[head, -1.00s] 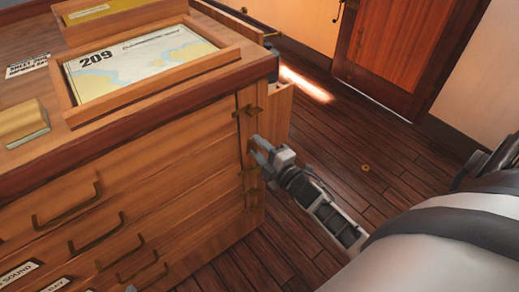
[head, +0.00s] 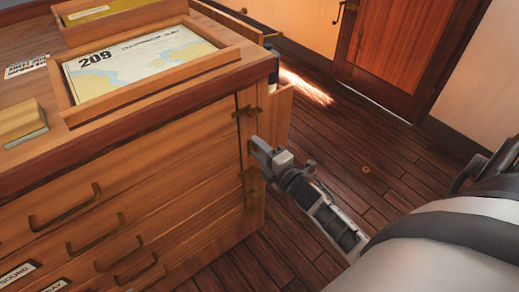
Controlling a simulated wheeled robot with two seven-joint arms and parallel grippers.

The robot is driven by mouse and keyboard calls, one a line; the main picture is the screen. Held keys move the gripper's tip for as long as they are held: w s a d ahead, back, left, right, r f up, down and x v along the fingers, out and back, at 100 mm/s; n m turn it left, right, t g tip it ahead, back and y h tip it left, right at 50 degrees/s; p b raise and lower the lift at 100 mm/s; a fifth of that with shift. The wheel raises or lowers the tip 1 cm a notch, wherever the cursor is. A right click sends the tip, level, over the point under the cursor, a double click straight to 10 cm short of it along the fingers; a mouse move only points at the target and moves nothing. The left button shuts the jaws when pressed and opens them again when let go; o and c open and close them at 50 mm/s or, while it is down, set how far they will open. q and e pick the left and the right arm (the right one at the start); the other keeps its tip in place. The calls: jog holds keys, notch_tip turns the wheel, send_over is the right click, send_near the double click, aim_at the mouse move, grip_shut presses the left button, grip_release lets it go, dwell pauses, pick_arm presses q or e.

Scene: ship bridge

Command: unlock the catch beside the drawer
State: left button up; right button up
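The wooden chart chest (head: 150,150) has drawers with brass pull handles (head: 95,232) on its front. A vertical wooden strip (head: 243,135) runs down the front's right edge, beside the drawers. A brass catch (head: 250,111) sits near the top of this strip, and more brass fittings (head: 249,178) show lower down. My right gripper (head: 257,154) is at the strip, between the upper catch and the lower fittings. Its fingertips are close to the wood and partly hide what is there. I cannot tell whether they touch it or whether the fingers are open. My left gripper is not in view.
A framed chart marked 209 (head: 135,60) and a yellowish block (head: 22,122) lie on the chest top. Dark plank floor (head: 370,205) is open to the right. A wooden door (head: 410,45) stands at the back right.

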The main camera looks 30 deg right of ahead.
jog(key=shift+o, duration=1.1)
jog(key=s+d, duration=0.1)
jog(key=s, duration=1.5)
jog(key=shift+d, duration=0.1)
pick_arm(q)
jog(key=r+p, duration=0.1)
jog(key=p, duration=0.2)
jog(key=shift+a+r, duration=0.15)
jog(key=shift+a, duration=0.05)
pick_arm(e)
jog(key=s+a+r+m+g+y, duration=0.1)
jog(key=a+m+g, duration=0.2)
jog(key=a+m, duration=0.5)
jog(key=s+a+r+m+g, duration=0.1)
jog(key=a+m+g, duration=0.3)
jog(key=a+m, duration=0.5)
jog(key=shift+a+r+y, duration=0.2)
jog(key=shift+r+y, duration=0.1)
jog(key=shift+y, duration=0.1)
